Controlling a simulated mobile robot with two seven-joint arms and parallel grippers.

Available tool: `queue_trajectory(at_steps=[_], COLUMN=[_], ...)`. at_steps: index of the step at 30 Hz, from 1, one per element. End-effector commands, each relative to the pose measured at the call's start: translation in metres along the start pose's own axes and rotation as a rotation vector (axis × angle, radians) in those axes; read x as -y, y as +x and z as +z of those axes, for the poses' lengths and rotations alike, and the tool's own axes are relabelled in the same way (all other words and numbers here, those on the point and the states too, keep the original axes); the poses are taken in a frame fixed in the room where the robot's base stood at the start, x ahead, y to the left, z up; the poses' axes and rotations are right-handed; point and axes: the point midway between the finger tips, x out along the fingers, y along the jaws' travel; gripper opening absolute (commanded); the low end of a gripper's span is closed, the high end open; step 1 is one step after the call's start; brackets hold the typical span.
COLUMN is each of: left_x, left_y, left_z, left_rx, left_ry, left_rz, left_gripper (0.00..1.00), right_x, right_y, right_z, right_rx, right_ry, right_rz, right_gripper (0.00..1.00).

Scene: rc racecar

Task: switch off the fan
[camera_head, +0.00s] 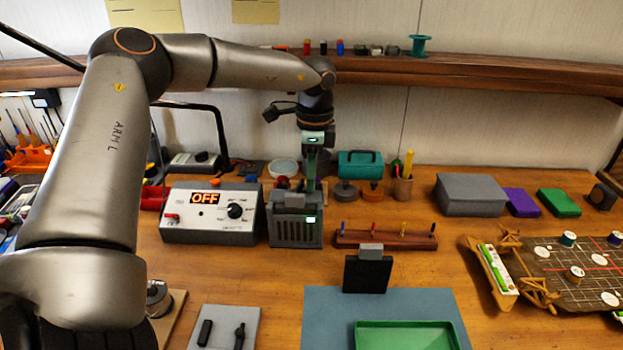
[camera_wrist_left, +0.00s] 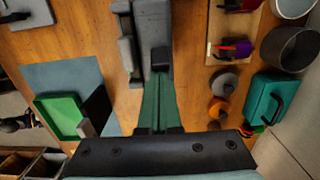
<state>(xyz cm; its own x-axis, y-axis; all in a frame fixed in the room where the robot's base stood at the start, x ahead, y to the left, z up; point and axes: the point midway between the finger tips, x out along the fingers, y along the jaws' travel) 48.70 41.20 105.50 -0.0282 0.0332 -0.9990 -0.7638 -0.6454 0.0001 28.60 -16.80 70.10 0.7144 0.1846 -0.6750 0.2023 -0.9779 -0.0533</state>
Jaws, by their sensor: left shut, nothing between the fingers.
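The fan (camera_head: 294,235) is a dark grey box with a slotted front, standing on the bench right of a white control unit. A small pale green lit patch (camera_head: 311,219) shows at its upper right front. My left gripper (camera_head: 311,188) points straight down with its green fingers shut and empty, at the fan's top right. In the left wrist view the shut fingers (camera_wrist_left: 160,75) reach to a dark block at the grey fan body (camera_wrist_left: 155,25). I cannot tell whether they touch it. The fingers hide part of the fan's top. My right gripper is not in view.
The white control unit (camera_head: 210,213) reads OFF. A wooden rack (camera_head: 386,240) with several coloured tools stands right of the fan. A teal case (camera_head: 360,164) and round tins sit behind. A blue-grey mat (camera_head: 325,310) with a green tray (camera_head: 406,335) lies in front.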

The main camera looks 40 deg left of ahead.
Motion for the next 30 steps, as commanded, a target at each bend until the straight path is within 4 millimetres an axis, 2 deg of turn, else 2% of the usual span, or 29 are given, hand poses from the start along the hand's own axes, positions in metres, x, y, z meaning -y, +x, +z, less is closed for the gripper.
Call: queue_trajectory(at_steps=[30], left_x=[0.0], left_y=[-0.004], left_z=[0.006], left_rx=[-0.297], left_ry=[0.0], left_rz=[-0.001], left_gripper=[0.0], right_x=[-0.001], right_y=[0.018], right_z=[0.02], right_rx=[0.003], right_ry=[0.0], right_rz=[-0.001], right_gripper=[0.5])
